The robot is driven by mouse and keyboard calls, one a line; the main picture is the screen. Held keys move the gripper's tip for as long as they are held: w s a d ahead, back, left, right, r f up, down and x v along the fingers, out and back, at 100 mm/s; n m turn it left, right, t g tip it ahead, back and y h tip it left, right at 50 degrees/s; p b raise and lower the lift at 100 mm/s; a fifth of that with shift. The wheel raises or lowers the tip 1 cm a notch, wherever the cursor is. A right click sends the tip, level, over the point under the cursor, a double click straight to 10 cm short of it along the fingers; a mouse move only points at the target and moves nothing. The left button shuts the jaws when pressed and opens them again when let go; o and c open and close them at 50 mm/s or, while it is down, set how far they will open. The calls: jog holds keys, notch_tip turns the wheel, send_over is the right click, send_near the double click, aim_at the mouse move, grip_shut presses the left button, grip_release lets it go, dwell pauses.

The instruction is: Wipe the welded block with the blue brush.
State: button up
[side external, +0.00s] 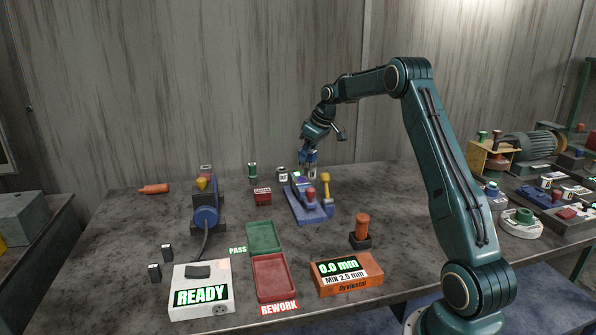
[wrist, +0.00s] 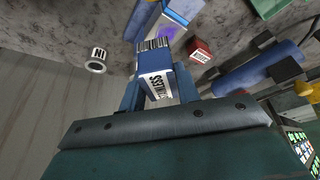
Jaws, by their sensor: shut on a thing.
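My gripper (side external: 309,157) is shut on the blue brush, above the far side of the blue fixture (side external: 312,212). In the wrist view the brush (wrist: 158,82) sits between the fingers (wrist: 157,92), with a white label reading partly "NLESS" and dark bristles pointing away from the gripper. The welded block (wrist: 172,38), pale with a purple patch, lies just beyond the bristles. It also shows small on the fixture in the side view (side external: 298,179). I cannot tell whether the bristles touch it.
A red block (side external: 262,195) stands left of the fixture. A blue bench machine (side external: 206,216) is further left. The green tray (side external: 264,238), red tray (side external: 274,278), READY box (side external: 201,290) and orange gauge box (side external: 346,277) lie in front. A small marked cup (side external: 282,173) stands behind.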

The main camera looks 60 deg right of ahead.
aim_at(308, 166)
jog(key=shift+f, duration=1.95)
jog(key=shift+w+a+f, duration=0.2)
jog(key=shift+f, duration=0.15)
jog(key=shift+w+a+f, duration=0.15)
jog(key=shift+f, duration=0.2)
jog(key=shift+c, duration=0.3)
jog(key=shift+w+a, duration=1.1)
jog(key=shift+s+d, duration=1.35)
jog(key=shift+s+d+r, duration=0.1)
jog(key=shift+d+r, duration=0.05)
jog(key=shift+r, duration=4)
